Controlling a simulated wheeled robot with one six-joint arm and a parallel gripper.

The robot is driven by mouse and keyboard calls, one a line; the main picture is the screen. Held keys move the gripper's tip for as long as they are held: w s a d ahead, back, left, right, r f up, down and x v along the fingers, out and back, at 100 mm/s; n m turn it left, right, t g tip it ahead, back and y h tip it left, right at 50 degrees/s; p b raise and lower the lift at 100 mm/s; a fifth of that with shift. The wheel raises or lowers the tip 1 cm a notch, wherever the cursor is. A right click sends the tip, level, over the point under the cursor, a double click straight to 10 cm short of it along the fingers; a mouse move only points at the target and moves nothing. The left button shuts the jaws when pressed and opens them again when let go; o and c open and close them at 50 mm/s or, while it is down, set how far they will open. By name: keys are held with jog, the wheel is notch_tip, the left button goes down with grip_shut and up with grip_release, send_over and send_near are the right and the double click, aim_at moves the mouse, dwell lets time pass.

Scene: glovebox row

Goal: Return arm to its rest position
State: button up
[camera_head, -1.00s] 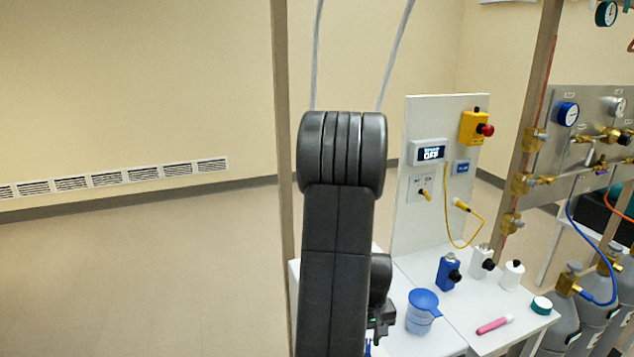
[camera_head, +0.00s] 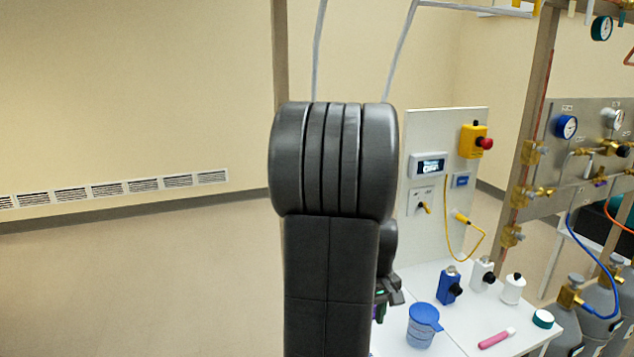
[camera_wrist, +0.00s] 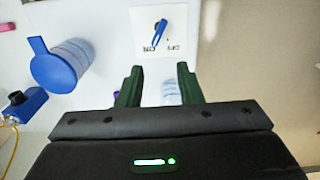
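My arm, dark and folded upright, fills the centre of the head view and hides part of the white table (camera_head: 455,318). My gripper (camera_wrist: 158,84) shows in the wrist view with its two dark green fingers apart and nothing held between them. In the head view only a small part of my gripper (camera_head: 389,292) shows beside the arm, above the table's left part. Beyond the fingertips in the wrist view is a white plate (camera_wrist: 145,45) with a blue switch lever (camera_wrist: 159,34) and ON and OFF marks. A pale striped object (camera_wrist: 171,92) is partly hidden behind the fingers.
A blue-lidded cup (camera_head: 423,325), a blue bottle (camera_head: 449,286), white bottles (camera_head: 513,289) and a pink tube (camera_head: 496,338) stand or lie on the table. A white panel (camera_head: 452,130) stands behind. Gas cylinders (camera_head: 601,295) are at right. The floor at left is clear.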

jog(key=shift+r, duration=0.9)
jog(key=shift+s+a+f, duration=0.1)
